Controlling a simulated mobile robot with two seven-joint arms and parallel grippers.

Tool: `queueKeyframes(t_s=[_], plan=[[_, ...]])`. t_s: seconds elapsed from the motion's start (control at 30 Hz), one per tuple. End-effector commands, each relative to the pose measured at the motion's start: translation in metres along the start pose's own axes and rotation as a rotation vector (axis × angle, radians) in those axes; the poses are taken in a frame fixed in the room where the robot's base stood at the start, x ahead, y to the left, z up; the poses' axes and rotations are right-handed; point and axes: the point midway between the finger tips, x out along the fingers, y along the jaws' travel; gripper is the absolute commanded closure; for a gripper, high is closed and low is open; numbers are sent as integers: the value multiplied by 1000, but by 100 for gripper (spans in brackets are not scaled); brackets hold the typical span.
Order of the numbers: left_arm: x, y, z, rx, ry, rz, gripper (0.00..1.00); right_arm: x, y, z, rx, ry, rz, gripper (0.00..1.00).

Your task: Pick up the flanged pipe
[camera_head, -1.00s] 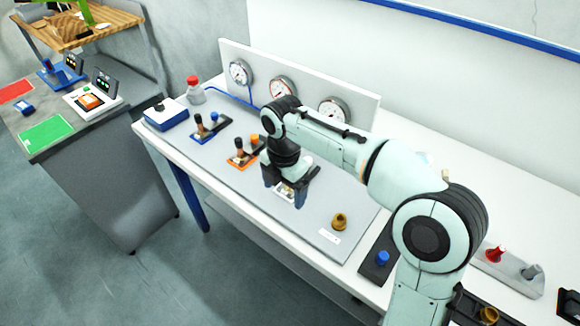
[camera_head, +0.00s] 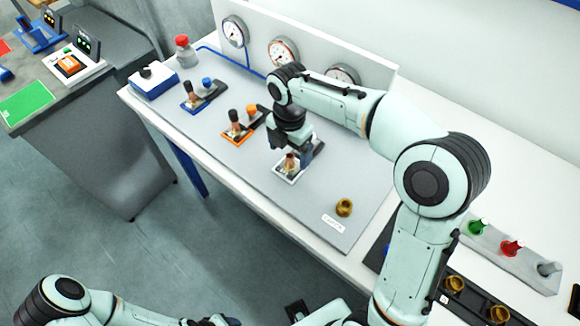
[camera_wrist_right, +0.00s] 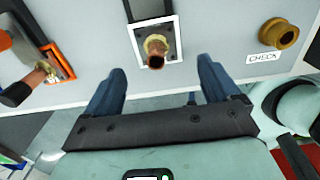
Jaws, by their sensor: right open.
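A copper pipe with a brass flange (camera_wrist_right: 156,48) stands in a white square frame (camera_wrist_right: 176,34) on the grey board. I take it to be the flanged pipe; in the head view it (camera_head: 290,165) is partly hidden by my right gripper. My right gripper (camera_wrist_right: 160,84) is open and empty, its blue fingers spread on either side of the pipe's line, with the pipe ahead of them. In the head view my right gripper (camera_head: 291,156) is over the white frame. Part of my left arm shows at the bottom left; I cannot make out its gripper.
Similar pipes stand at an orange frame (camera_head: 238,134) and a blue frame (camera_head: 197,104). A brass fitting (camera_head: 344,207) sits by the CHECK label (camera_head: 333,222). Gauges (camera_head: 283,52) line the back panel. A rack with coloured knobs (camera_head: 511,247) stands at the right.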

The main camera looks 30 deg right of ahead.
Motion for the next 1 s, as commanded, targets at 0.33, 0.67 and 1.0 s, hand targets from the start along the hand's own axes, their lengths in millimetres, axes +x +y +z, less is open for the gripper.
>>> queueKeyframes(t_s=[0.33,0.67,1.0], plan=[[3,-1,1,0,-2,0,44,36,2,5,2,0,-3,11],[6,-3,2,-1,-3,-1,44,60,3,5,1,0,2,11],[6,-3,2,-1,-3,-1,44,59,3,5,1,0,2,79]])
